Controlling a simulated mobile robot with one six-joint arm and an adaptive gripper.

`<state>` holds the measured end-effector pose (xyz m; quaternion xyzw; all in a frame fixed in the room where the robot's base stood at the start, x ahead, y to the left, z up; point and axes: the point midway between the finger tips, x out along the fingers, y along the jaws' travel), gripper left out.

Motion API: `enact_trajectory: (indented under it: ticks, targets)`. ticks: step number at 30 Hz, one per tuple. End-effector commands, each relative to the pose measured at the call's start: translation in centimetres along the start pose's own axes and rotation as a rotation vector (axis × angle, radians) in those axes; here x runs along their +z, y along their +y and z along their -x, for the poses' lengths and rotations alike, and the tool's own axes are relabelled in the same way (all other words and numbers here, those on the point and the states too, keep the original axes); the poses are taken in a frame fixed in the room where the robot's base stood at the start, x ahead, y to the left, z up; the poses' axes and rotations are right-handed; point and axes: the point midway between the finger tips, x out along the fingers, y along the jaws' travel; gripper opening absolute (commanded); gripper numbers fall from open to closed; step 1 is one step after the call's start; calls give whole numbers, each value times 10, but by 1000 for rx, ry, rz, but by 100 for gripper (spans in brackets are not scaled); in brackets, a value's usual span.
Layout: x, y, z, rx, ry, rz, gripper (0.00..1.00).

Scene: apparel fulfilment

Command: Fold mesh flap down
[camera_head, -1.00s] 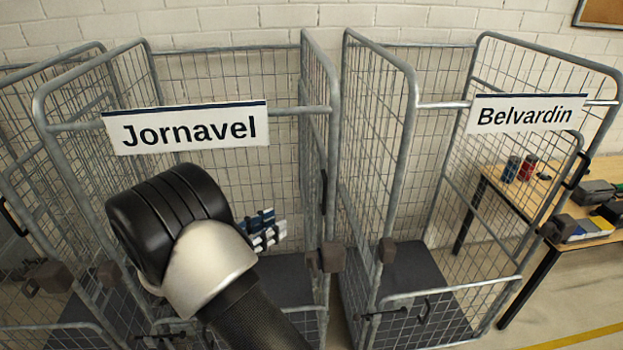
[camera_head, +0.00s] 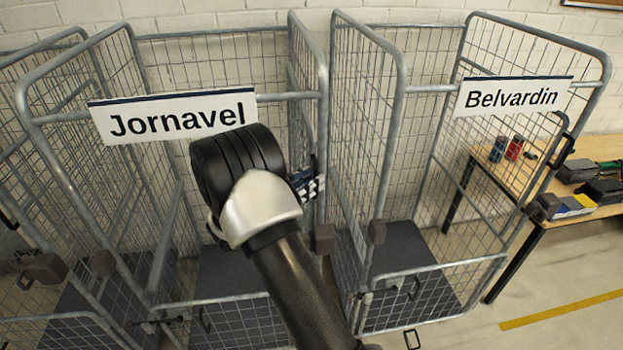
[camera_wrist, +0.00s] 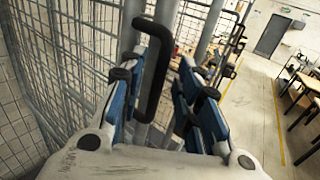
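My gripper (camera_head: 308,186) is at the right edge of the wire-mesh cage trolley labelled Jornavel (camera_head: 175,119), partly behind my own wrist. In the wrist view, its blue-padded fingers (camera_wrist: 160,76) are apart. A black bar handle (camera_wrist: 154,88) on the grey tubing stands between them, with a gap at the right finger; whether the left finger touches it is unclear. Mesh (camera_wrist: 75,50) fills the left of the wrist view. A low mesh panel (camera_head: 240,318) crosses the Jornavel front. I cannot tell which panel is the task's flap.
The Belvardin trolley (camera_head: 514,95) stands close on the right, with its own low front panel (camera_head: 440,285). A wooden table (camera_head: 590,150) with small items is farther right. Another mesh cage is at far left. The floor at lower right is clear.

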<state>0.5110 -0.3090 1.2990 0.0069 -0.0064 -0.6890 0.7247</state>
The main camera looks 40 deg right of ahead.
Motion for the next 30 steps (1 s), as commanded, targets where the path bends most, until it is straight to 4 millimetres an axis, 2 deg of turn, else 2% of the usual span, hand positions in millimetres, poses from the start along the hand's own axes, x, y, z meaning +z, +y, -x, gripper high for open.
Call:
enact_trajectory:
  ticks: [4,13,26,30]
  targets:
    - [0,0,-10,-1,0,-1,31]
    - [0,0,-11,0,0,0,30]
    - [0,0,-11,0,0,0,2]
    - [0,0,-11,0,0,0,0]
